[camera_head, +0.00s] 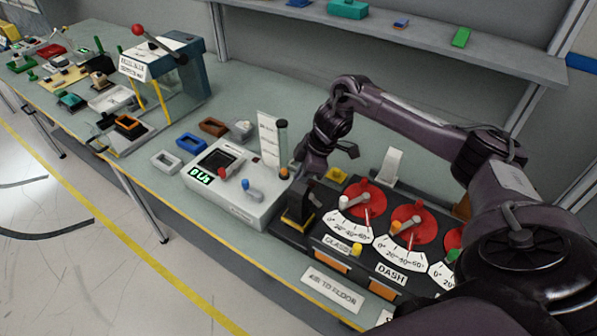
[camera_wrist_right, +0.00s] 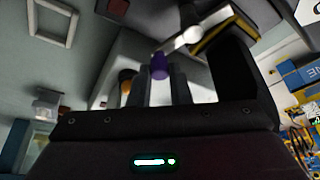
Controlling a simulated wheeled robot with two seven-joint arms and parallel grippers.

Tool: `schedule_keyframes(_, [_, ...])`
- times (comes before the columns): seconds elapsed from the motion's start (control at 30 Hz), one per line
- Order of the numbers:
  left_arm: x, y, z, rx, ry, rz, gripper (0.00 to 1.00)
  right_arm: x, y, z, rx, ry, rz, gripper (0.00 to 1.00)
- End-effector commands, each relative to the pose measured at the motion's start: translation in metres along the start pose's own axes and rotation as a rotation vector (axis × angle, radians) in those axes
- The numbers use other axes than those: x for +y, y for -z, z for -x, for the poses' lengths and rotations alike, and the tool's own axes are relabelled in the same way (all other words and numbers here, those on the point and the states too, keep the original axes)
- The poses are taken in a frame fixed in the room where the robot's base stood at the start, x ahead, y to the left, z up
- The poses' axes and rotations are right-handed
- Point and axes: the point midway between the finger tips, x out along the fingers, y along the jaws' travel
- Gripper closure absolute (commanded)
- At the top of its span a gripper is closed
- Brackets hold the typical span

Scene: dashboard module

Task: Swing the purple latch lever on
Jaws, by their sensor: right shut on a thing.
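The purple latch lever shows in the right wrist view as a purple knob (camera_wrist_right: 160,66) with a pale arm (camera_wrist_right: 188,38) running up to the right. My right gripper (camera_wrist_right: 162,88) has its fingers close together at the knob and is shut on it. In the head view my right gripper (camera_head: 306,172) reaches down between the grey-white console and the dial panel. The purple knob cannot be made out there; the gripper and a black stand (camera_head: 298,207) with a yellow base stripe are in the way. My left gripper is out of view.
The grey-white console (camera_head: 247,203) has a green display, a red lever (camera_head: 222,173) and a blue lever (camera_head: 252,187). The dial panel (camera_head: 347,233) with red discs stands to the right. Small trays (camera_head: 167,161) lie left of the console. A shelf (camera_head: 400,30) runs behind.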

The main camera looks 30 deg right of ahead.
Motion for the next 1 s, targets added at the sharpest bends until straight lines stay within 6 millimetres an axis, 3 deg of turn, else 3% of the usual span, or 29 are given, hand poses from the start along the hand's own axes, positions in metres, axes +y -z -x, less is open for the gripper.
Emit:
schedule_keyframes(0.03, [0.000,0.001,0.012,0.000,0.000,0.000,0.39,-0.001,-0.001,0.005,-0.003,-0.014,-0.043,1.00])
schedule_keyframes(0.6, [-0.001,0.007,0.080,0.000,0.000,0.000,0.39,0.004,-0.020,0.013,-0.002,-0.222,-0.545,1.00])
schedule_keyframes(1.0, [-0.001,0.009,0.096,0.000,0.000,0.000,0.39,0.003,-0.035,0.015,0.000,-0.357,-0.866,1.00])
